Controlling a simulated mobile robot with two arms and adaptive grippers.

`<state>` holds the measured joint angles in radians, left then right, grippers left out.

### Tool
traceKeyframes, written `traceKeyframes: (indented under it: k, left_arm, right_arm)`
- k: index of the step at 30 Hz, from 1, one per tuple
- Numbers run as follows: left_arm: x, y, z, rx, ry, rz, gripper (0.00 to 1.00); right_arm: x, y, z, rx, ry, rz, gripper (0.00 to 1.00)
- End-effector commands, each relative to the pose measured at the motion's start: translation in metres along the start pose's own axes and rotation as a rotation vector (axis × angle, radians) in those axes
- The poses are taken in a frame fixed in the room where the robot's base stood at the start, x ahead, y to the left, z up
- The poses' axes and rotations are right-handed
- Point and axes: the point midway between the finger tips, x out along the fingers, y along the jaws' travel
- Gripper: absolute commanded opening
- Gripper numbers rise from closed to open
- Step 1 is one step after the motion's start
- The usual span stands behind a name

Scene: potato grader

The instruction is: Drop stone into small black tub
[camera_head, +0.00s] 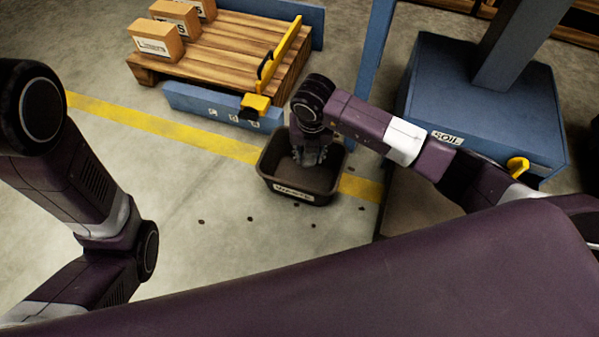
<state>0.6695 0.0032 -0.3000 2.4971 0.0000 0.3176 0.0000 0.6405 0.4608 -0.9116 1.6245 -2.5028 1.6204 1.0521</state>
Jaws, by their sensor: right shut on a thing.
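The small black tub (287,191) stands on the floor near the middle of the view, with a white label on its front. My right arm reaches in from the right, and my right gripper (309,158) points down over the tub's opening. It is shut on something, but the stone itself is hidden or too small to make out. My left arm shows at the left edge; its gripper is not in view.
Several small dark bits lie on the floor (225,255) around the tub. A wooden pallet with boxes (215,55) and a yellow lever (275,65) stands behind. A blue bin labelled SOIL (490,110) stands at the right. A yellow line (160,125) crosses the floor.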

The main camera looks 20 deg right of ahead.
Motion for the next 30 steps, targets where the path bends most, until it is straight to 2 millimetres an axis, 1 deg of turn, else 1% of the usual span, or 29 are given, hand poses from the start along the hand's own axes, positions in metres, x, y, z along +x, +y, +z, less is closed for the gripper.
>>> traceKeyframes:
  k: [9, 10, 15, 22, 25, 28, 30]
  left_arm:
    - [0.002, 0.001, -0.002, 0.001, 0.005, 0.002, 0.65]
    - [0.002, 0.001, -0.002, 0.001, 0.005, 0.002, 0.65]
    - [0.001, 0.001, -0.002, 0.001, 0.005, 0.002, 0.65]
    - [0.001, 0.001, -0.002, 0.0, 0.005, 0.002, 0.65]
    - [0.001, 0.0, -0.002, 0.001, 0.006, 0.001, 0.65]
    - [0.001, 0.0, -0.002, 0.001, 0.005, 0.001, 0.65]
    - [0.001, 0.0, -0.002, 0.001, 0.005, 0.001, 0.65]
  right_arm:
    - [0.001, 0.0, 0.0, 0.0, 0.0, 0.0, 0.05]
    - [0.001, 0.0, 0.0, 0.0, 0.0, 0.0, 0.34]
    - [0.001, 0.0, 0.0, -0.001, 0.0, 0.0, 0.52]
    - [0.002, 0.0, 0.0, -0.001, 0.001, 0.0, 0.52]
    - [-0.002, 0.0, 0.0, -0.001, 0.0, 0.001, 0.52]
    - [-0.012, 0.0, 0.001, -0.001, -0.002, 0.001, 0.52]
    - [-0.024, 0.0, 0.002, -0.001, -0.004, 0.001, 0.52]
